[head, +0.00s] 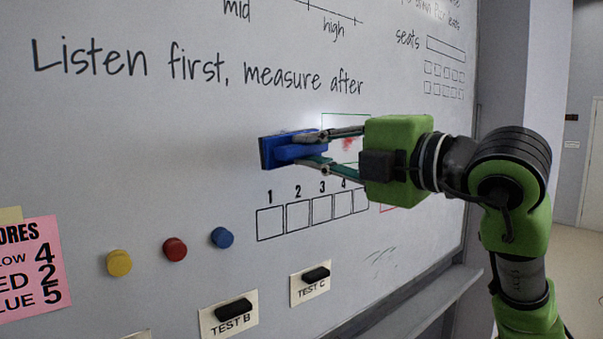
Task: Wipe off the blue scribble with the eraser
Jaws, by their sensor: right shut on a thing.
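A blue eraser (268,153) is held in my right gripper (303,149), which comes in from the right with its two fingers closed on the eraser's back. The eraser is at the whiteboard (180,130), above the row of numbered boxes. I cannot tell for sure whether its face touches the board. I see no blue scribble; the board behind the eraser and gripper is hidden. A red smudge (348,145) shows between the fingers, inside a green outlined box. My left gripper is not in view.
Yellow (119,263), red (175,249) and blue (222,238) round magnets sit lower left. A pink score sheet (30,268) is at the left edge. Labels TEST B (229,314) and TEST C (310,284) carry black pieces. A ledge (425,305) runs along the board's bottom.

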